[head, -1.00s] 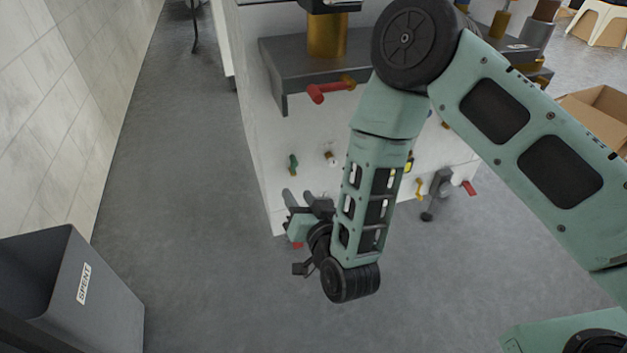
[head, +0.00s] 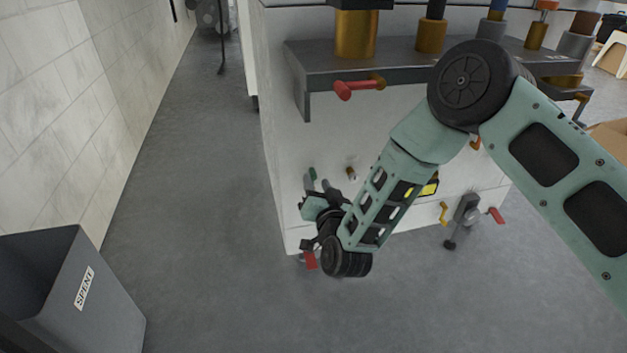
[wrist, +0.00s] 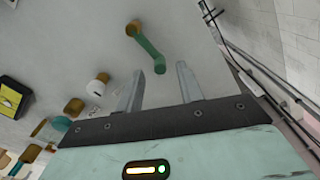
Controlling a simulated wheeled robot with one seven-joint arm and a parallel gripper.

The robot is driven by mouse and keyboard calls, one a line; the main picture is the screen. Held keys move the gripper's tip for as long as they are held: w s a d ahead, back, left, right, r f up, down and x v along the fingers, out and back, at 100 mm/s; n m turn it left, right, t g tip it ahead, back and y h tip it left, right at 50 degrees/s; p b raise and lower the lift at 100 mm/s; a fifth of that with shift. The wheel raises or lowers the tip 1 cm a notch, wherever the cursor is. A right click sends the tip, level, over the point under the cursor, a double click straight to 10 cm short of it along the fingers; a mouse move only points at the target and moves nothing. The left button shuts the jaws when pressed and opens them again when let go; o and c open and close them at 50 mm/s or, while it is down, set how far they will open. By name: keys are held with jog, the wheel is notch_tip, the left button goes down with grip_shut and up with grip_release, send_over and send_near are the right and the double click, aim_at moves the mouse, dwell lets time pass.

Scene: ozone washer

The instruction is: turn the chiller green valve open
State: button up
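The chiller's green valve shows in the wrist view as a green lever handle (wrist: 148,50) on a brass stem against the pale panel. In the head view a small green piece of it (head: 312,173) shows just above my gripper (head: 320,187). In the wrist view my gripper (wrist: 160,69) is open and nothing is held. The lever's free end reaches down between the two fingertips. I cannot tell whether the fingers touch it.
A small brass fitting (head: 351,173) sits right of the green valve. A red-handled valve (head: 357,88) is under the grey shelf (head: 400,62). A red piece (head: 310,260) is low, beside my wrist. A grey SPENT bin (head: 100,290) stands at left. The floor between is clear.

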aim_at(314, 178)
jog(key=shift+b+x, duration=0.45)
jog(key=shift+x, duration=1.75)
